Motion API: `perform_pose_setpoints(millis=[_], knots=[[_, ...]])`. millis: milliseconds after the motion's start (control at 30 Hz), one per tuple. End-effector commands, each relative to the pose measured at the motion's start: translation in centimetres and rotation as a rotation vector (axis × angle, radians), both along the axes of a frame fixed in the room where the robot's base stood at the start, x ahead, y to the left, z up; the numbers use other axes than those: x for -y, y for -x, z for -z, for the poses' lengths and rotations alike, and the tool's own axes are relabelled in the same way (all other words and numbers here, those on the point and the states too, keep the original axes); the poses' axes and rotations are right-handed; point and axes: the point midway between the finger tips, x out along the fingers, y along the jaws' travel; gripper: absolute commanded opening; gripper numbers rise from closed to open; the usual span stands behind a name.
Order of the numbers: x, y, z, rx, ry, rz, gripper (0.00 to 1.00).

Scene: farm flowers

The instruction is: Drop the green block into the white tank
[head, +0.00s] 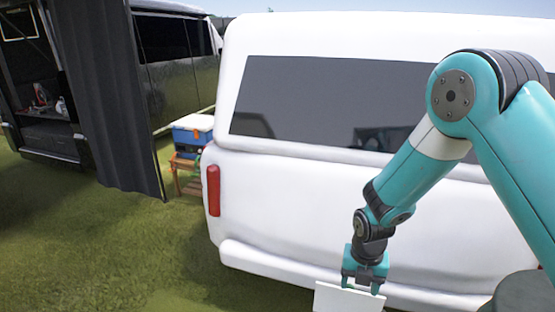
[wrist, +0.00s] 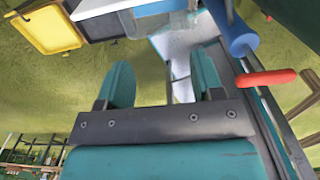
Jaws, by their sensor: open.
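My gripper (head: 363,285) is low in the head view, in front of the white vehicle. In the wrist view its two teal fingers (wrist: 163,85) stand wide apart with nothing held between them. A flat white panel-like thing (head: 345,299) shows just below the gripper at the bottom edge of the head view; I cannot tell whether it is the white tank. A pale surface (wrist: 172,45) lies beyond the fingers in the wrist view. I cannot make out the green block in either view.
A white vehicle (head: 300,165) fills the background. A blue and white cooler (head: 193,130) stands on a wooden stand by a dark curtain (head: 105,95). The wrist view shows a yellow tray (wrist: 50,28), a blue cylinder (wrist: 232,32) and a red handle-like thing (wrist: 265,78). Grass is clear at lower left.

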Motion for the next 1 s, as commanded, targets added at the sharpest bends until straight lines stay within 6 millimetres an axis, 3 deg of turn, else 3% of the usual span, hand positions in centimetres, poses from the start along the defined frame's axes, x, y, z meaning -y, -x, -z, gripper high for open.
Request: perform_pose_setpoints(millis=[100,233,667,767,1000], knots=[[0.0,-0.1,-2.3,0.003,-0.001,0.000,0.61],[0.0,0.0,-3.8,0.002,0.000,0.000,0.61],[-0.1,0.1,-5.0,0.002,-0.005,0.021,0.61],[-0.4,0.6,-6.5,0.005,-0.024,0.114,0.61],[-2.1,4.3,-13.3,-0.020,-0.120,0.601,0.61]])
